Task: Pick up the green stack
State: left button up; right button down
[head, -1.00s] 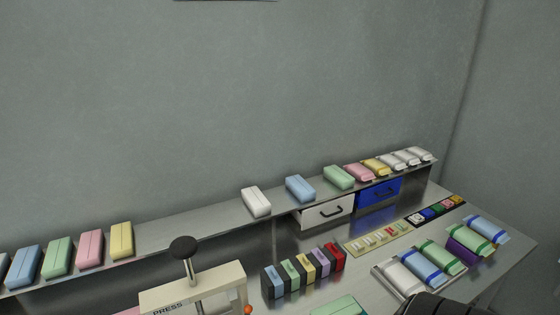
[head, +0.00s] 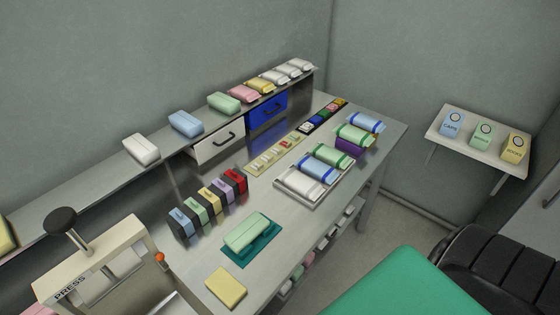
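A light green folded stack (head: 247,230) lies on a dark teal mat (head: 265,254) near the front edge of the steel table. Nothing touches it from above. Another green bundle (head: 224,103) sits on the raised back shelf between a blue and a pink one. Neither of my grippers shows in the head view.
A press (head: 104,263) stands at the left front, with a yellow pad (head: 226,288) to its right. A row of coloured dispensers (head: 208,202) stands behind the mat. A metal tray (head: 312,197) lies to the right. A green-topped surface (head: 405,289) fills the lower right.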

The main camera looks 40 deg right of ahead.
aim_at(245, 233)
jog(key=z, duration=0.8)
jog(key=l+u, duration=0.15)
jog(key=l, duration=0.15)
